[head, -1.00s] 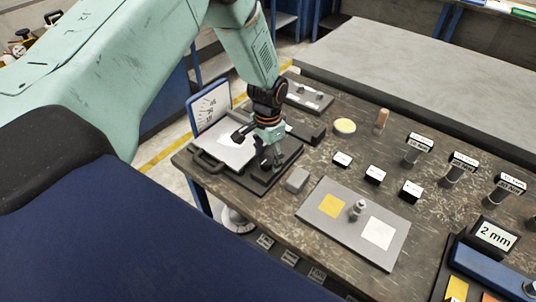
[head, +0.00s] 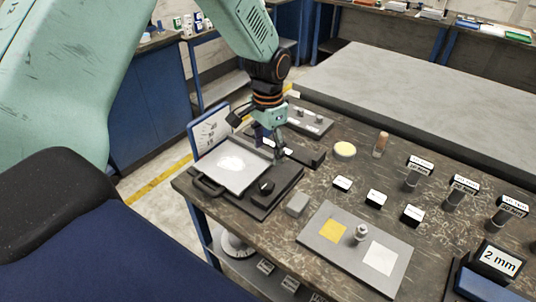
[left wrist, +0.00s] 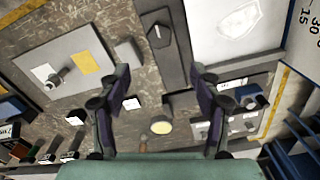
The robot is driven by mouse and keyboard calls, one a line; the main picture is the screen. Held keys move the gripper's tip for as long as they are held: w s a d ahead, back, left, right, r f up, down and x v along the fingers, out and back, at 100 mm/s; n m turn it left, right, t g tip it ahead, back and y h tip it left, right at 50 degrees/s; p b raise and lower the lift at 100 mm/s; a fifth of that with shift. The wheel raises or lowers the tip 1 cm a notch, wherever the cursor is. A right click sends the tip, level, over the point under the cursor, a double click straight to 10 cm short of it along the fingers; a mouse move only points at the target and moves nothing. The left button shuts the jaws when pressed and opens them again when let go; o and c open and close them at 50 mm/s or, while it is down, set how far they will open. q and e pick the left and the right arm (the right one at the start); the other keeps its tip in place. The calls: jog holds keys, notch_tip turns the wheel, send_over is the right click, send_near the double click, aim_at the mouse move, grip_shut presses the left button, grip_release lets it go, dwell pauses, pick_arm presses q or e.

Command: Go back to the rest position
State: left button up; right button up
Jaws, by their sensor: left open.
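My left gripper (head: 272,142) is in the head view, above the far left part of the workbench, just behind the black-framed device with the white plate (head: 236,172). In the left wrist view my left gripper (left wrist: 160,95) has its two fingers wide apart with nothing between them. A black knob (head: 265,187) sits on the device's dark base, clear of the gripper. My right gripper is in neither view.
A grey tray (head: 313,236) with a yellow square, a white square and a small metal weight lies at the front. A grey block (head: 297,204), small labelled blocks, a yellow disc (head: 344,149) and labelled posts stand on the bench. A grey table (head: 420,90) lies behind.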

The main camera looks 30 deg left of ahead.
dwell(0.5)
pick_arm(q)
jog(key=s+d+f+n, duration=0.1)
jog(key=s+d+f, duration=0.4)
jog(key=s+f, duration=0.45)
jog(key=s+d+f+n, duration=0.2)
jog(key=s+f, duration=0.2)
jog(key=s, duration=0.7)
jog(key=s+d+f+n, duration=0.15)
jog(key=s+f, duration=0.35)
jog(key=s, duration=0.7)
notch_tip(320, 180, down, 14)
jog(key=b, duration=1.4)
jog(key=shift+a, duration=0.25)
jog(key=shift+r, duration=0.15)
